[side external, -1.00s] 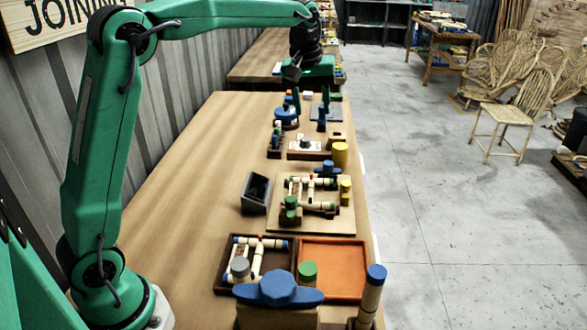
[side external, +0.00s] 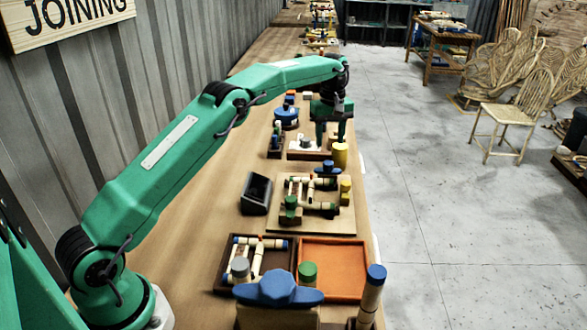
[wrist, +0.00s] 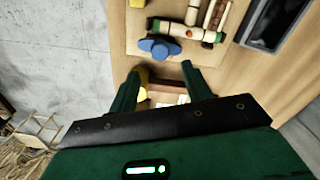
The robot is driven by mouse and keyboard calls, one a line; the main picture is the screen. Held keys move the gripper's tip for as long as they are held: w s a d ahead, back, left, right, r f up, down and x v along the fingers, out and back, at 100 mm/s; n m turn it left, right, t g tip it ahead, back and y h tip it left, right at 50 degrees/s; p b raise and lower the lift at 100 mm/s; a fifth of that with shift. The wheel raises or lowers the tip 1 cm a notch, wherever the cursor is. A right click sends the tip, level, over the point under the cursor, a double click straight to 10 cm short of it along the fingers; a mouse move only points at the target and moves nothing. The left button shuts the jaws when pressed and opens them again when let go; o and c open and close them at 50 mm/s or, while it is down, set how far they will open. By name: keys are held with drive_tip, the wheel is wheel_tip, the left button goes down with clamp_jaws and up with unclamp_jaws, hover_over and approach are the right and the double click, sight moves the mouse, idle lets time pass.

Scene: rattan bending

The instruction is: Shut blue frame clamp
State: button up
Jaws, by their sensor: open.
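The blue frame clamp (side external: 328,168) is a blue knob at the far edge of a wooden board (side external: 325,225). In the wrist view, the blue clamp (wrist: 159,49) lies just beyond my fingertips, beside a pale rattan piece (wrist: 182,31) with green ends. The rattan frame (side external: 310,188) lies on the board, with a green clamp (side external: 291,212) at its near left. My gripper (side external: 331,138) is open and empty, pointing down just behind the blue clamp. In the wrist view, my gripper (wrist: 160,72) has its fingers apart, with the clamp ahead of the gap. Whether the clamp is shut I cannot tell.
A yellow cylinder (side external: 340,154) stands close by my fingers. A dark open box (side external: 256,194) is left of the board. An orange tray (side external: 333,270) and a large blue knob (side external: 278,289) are nearer. Bare tabletop (side external: 190,215) lies to the left.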

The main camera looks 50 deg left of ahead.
sight(328, 162)
drive_tip(key=shift+f, duration=0.3)
drive_tip(key=shift+f, duration=3.85)
drive_tip(key=shift+c, duration=0.4)
drive_tip(key=c, duration=0.9)
